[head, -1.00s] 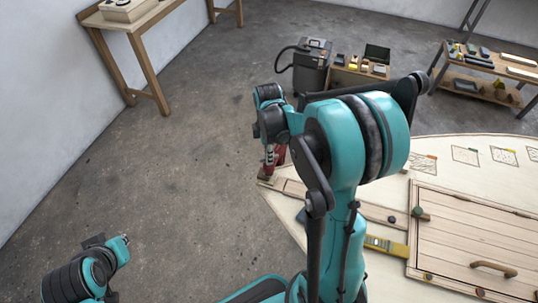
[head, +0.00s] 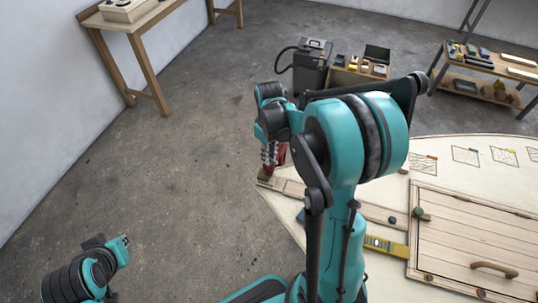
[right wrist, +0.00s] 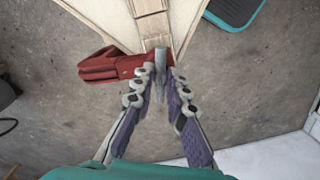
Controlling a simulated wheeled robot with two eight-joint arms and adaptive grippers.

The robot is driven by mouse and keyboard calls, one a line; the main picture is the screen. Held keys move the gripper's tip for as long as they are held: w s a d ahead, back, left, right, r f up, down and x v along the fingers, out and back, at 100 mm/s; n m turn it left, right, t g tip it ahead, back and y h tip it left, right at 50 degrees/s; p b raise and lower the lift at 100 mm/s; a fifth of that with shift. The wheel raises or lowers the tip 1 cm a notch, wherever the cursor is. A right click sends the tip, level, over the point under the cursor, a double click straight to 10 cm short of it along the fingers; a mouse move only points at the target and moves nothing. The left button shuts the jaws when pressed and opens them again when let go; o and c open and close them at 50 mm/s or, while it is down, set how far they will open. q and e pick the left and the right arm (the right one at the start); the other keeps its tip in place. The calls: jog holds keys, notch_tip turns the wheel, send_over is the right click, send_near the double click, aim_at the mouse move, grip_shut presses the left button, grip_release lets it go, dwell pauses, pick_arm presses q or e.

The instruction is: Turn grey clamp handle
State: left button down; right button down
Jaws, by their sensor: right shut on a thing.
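The red clamp (right wrist: 110,66) sits at the tip of the plywood hull, in the upper middle of the right wrist view. In the head view the red clamp (head: 281,154) shows only in part beside my right gripper (head: 268,166). Its grey handle (right wrist: 160,84) stands between my fingers. My right gripper, also seen in the right wrist view (right wrist: 160,80), is shut on the grey handle, one finger on each side. My left gripper (head: 124,240) is at the lower left of the head view, over bare floor and away from the clamp; its jaw opening is too small to judge.
The plywood hull (head: 390,178) fills the right, with a hatch panel (head: 470,240), a wooden handle (head: 494,269) and a yellow level (head: 386,246). A wooden table (head: 140,25), a grey vacuum (head: 311,70) and a shelf (head: 485,70) stand behind. The floor at left is clear.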

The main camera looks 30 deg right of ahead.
jog(key=shift+m, duration=2.1)
jog(key=c, duration=1.4)
grip_release()
jog(key=shift+c, duration=0.2)
notch_tip(320, 180, up, 12)
jog(key=shift+w+d, duration=0.25)
jog(key=shift+d, duration=0.05)
